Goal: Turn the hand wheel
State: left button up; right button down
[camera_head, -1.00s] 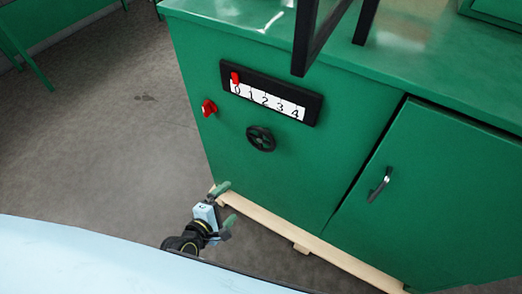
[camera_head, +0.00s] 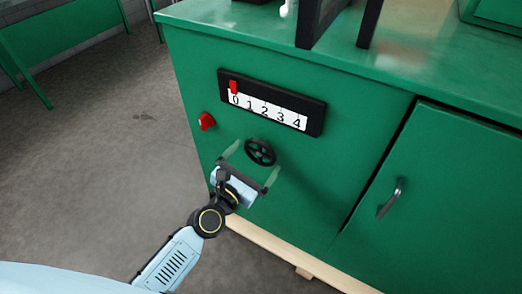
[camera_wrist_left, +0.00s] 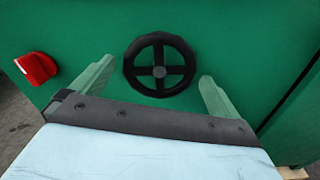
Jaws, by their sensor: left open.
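The black hand wheel (camera_head: 260,152) is mounted on the front of the green cabinet, below the number scale. It has a round rim with crossed spokes and a hub, and shows whole in the left wrist view (camera_wrist_left: 160,65). My left gripper (camera_head: 250,166) is open just in front of and slightly below the wheel. In the left wrist view its two green fingers (camera_wrist_left: 155,82) are spread wide, one on each side of the wheel, and the wheel appears apart from both. The scale (camera_head: 270,107) reads 0 to 4, with its red pointer (camera_head: 233,87) at 0. My right gripper is not in view.
A red knob (camera_head: 206,121) sits left of the wheel, also in the left wrist view (camera_wrist_left: 36,68). The cabinet door with a metal handle (camera_head: 390,198) is at the right. A black frame (camera_head: 322,22) stands on top. The floor at left is clear.

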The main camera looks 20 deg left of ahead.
aim_at(259, 154)
pick_arm(q)
jog(key=shift+x, duration=1.95)
jog(key=c, duration=0.8)
